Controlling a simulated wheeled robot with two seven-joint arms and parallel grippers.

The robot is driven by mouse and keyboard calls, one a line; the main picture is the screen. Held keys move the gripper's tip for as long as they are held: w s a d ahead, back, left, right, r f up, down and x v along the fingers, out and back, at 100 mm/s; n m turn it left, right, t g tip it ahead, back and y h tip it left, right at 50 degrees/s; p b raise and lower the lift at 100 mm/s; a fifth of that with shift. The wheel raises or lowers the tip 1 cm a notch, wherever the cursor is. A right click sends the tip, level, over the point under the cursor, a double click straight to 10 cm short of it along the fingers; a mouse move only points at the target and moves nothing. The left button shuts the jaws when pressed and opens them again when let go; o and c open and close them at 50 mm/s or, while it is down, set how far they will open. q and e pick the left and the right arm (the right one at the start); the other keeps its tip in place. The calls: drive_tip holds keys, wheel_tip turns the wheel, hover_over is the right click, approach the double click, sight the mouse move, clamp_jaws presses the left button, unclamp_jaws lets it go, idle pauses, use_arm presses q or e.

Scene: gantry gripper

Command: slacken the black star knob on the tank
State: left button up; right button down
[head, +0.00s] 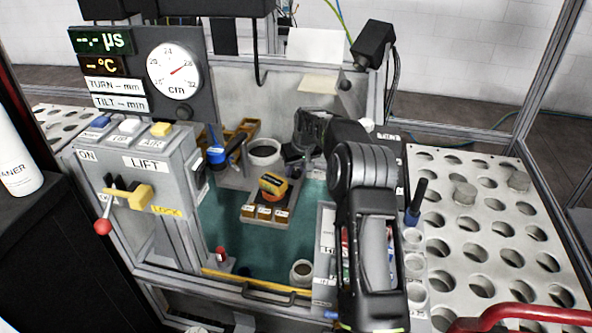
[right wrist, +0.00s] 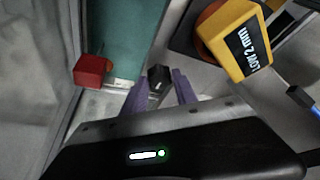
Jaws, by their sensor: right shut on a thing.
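In the right wrist view, a small black knob-like piece (right wrist: 158,77) sits between the two purple fingers of my right gripper (right wrist: 160,82), which is shut on it. Its star shape cannot be made out, as the fingers cover its sides. In the head view, my right arm reaches up from the lower right, and my right gripper (head: 295,152) is at the back right of the tank (head: 228,222) with the teal floor. The hand and wrist hide most of the knob there. My left gripper is not in view.
An orange-yellow block (head: 272,185) stands on a small rack in the tank, near a white-rimmed pot (head: 265,152). A grey LIFT box (head: 145,165) with a red-tipped lever is at left. A perforated plate (head: 470,230) lies at right. A camera-like black box (head: 374,43) stands behind.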

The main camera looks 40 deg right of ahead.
drive_tip(key=c, duration=1)
unclamp_jaws()
drive_tip(key=shift+o, duration=0.2)
drive_tip(key=shift+r, duration=0.1)
drive_tip(key=b+v, duration=0.1)
drive_tip(key=v, duration=0.6)
drive_tip(key=shift+s+r, duration=0.2)
drive_tip(key=shift+r, duration=0.05)
